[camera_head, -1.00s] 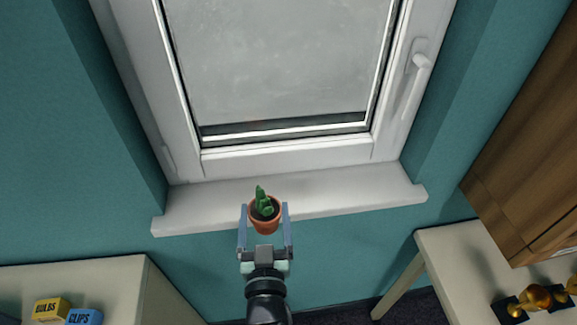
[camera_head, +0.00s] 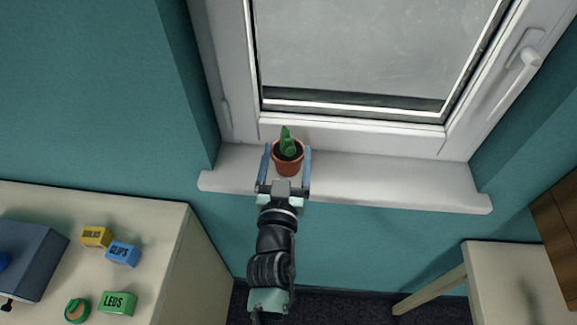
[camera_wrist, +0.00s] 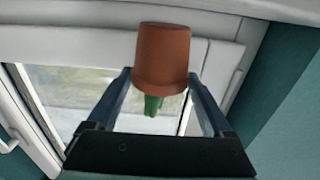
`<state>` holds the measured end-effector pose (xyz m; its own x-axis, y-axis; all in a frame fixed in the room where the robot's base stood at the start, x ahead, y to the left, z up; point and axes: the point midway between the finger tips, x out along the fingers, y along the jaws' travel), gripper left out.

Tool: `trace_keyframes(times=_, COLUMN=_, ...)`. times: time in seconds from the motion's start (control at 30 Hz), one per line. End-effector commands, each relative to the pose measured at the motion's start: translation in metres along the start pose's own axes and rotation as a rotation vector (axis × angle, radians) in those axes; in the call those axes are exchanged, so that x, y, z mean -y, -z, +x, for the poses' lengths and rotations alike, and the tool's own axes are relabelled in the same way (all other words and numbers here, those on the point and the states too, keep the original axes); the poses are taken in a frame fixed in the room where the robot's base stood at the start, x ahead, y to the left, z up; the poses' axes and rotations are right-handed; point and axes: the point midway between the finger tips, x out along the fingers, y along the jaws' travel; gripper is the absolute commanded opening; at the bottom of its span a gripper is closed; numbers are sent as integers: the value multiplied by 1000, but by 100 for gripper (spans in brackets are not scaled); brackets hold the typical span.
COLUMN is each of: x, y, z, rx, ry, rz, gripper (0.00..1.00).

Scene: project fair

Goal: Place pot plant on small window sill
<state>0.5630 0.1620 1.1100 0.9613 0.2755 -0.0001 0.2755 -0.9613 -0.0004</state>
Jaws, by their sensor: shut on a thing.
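The pot plant, a small green cactus in a terracotta pot (camera_head: 288,165), is held between the two fingers of my gripper (camera_head: 287,149). In the head view it shows over the left part of the white window sill (camera_head: 400,183), near the window frame. I cannot tell whether the pot's base touches the sill. In the wrist view the pot (camera_wrist: 162,55) appears upside down between the fingers (camera_wrist: 160,85), with the cactus pointing down in the picture. The pot looks upright in the head view.
The sill is bare to the right of the pot. The closed window (camera_head: 370,45) has a handle (camera_head: 520,70) at right. A pale table (camera_head: 165,225) at left holds yellow, blue and green boxes. Another pale table (camera_head: 510,270) stands at lower right, by a wooden cabinet (camera_head: 560,220).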

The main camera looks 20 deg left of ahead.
Motion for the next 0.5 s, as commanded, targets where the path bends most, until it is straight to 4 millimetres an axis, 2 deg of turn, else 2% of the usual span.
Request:
trace_keyframes(times=0.03, x=0, y=-11, z=0, rx=-2, ry=0, rz=-2, gripper=18)
trace_keyframes(times=0.1, x=-1, y=-16, z=0, rx=-2, ry=-1, rz=-1, gripper=18)
trace_keyframes(times=0.5, x=0, y=-19, z=0, rx=-2, ry=1, rz=-1, gripper=18)
